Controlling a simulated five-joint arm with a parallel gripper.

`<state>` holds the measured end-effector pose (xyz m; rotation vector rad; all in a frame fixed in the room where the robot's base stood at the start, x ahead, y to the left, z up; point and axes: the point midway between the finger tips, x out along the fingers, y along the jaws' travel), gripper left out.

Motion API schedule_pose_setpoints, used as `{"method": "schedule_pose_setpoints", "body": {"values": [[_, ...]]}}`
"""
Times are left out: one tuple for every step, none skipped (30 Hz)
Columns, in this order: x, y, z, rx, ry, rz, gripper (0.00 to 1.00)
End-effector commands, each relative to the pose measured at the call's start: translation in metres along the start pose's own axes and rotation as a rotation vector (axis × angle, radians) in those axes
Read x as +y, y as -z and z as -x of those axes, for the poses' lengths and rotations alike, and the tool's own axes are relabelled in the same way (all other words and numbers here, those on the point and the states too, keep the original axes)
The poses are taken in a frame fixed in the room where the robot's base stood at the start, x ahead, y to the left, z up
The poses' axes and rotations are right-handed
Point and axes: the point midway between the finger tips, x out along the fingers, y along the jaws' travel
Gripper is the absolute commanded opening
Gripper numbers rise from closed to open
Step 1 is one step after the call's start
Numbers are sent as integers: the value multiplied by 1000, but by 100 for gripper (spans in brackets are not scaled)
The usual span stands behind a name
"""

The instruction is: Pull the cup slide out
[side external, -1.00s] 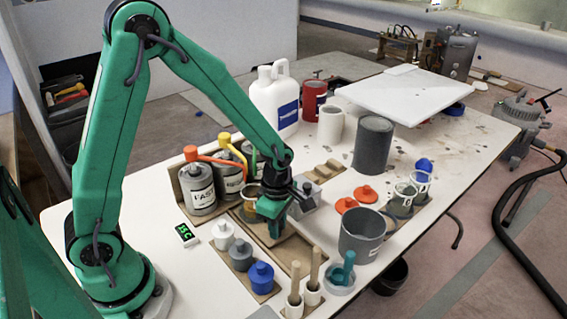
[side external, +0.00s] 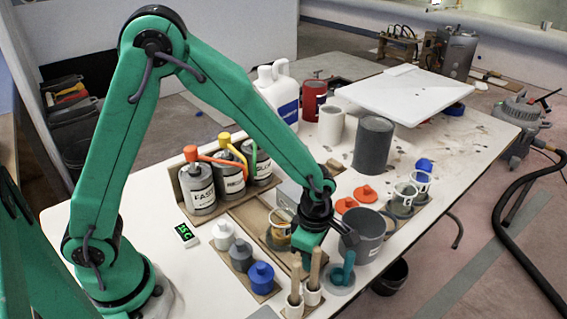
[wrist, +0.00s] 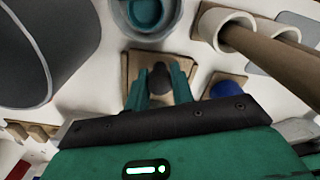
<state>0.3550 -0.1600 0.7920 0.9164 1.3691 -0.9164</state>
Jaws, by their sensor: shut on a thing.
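The cup slide (wrist: 133,66) is a small wooden board with a dark knob (wrist: 160,78) near its end. My gripper (wrist: 160,88) is shut on this knob, with one green finger on each side in the wrist view. In the side view, my gripper (side external: 308,247) is low over the wooden track, to the right of the row of pump cans. A clear cup with a yellowish band (side external: 279,229) stands upright on the slide just left of my gripper. My gripper and arm hide part of the slide and track.
Pump cans (side external: 202,191) with orange, yellow and green tops stand behind the track. White, grey and blue capped bottles (side external: 261,278) stand in front.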

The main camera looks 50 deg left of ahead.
Motion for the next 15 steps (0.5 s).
{"method": "schedule_pose_setpoints", "body": {"values": [[1,0,1,-2,-2,2,0],[1,0,1,-2,-2,2,0],[1,0,1,-2,-2,2,0],[1,0,1,-2,-2,2,0],[1,0,1,-2,-2,2,29],[1,0,1,-2,-1,2,37],[1,0,1,-1,-1,2,43],[1,0,1,-1,-1,2,45],[1,1,1,-1,-1,2,45],[1,1,1,-1,-1,2,45],[1,1,1,-1,-1,2,45],[1,1,0,-1,-1,2,45],[1,1,0,-1,0,2,45],[1,1,0,0,0,2,45],[0,1,0,0,0,2,45]]}}
